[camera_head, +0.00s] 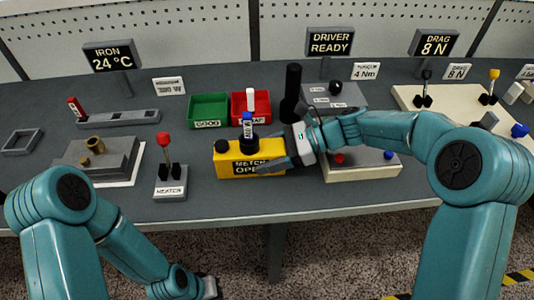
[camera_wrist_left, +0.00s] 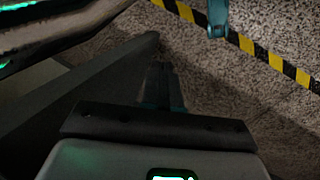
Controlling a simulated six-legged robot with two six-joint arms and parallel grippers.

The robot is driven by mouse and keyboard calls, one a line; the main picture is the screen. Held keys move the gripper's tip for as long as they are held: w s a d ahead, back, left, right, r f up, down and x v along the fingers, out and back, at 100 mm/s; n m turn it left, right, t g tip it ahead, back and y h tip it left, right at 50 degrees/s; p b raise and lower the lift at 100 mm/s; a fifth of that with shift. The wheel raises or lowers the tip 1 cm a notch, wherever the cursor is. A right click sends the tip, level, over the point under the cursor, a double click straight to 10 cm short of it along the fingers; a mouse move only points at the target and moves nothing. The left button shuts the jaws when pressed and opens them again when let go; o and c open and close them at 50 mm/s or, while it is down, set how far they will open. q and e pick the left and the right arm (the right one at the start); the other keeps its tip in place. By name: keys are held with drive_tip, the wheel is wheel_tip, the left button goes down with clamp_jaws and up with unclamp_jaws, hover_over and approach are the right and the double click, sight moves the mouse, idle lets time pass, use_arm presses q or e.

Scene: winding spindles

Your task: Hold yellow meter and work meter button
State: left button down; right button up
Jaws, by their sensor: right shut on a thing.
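The yellow meter (camera_head: 228,164) sits on the grey bench near its front edge, left of the grey and cream block. Its front label reads "METER" and "OPE", with the rest covered by my right gripper. A black round button (camera_head: 221,146) is on its top left. A black socket (camera_head: 249,146) with a blue and white upright piece (camera_head: 247,122) stands beside the button. My right gripper (camera_head: 270,160) is shut on the right part of the meter. My left gripper (camera_head: 210,288) hangs below the bench edge, away from the meter; its fingers are dim in the left wrist view (camera_wrist_left: 162,85).
A green tray (camera_head: 209,109) and a red tray (camera_head: 262,103) stand behind the meter. A black cylinder (camera_head: 291,92) stands right of them. The heater box (camera_head: 170,183) with a red-topped lever is left of the meter, with a bare gap between.

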idle(0.8)
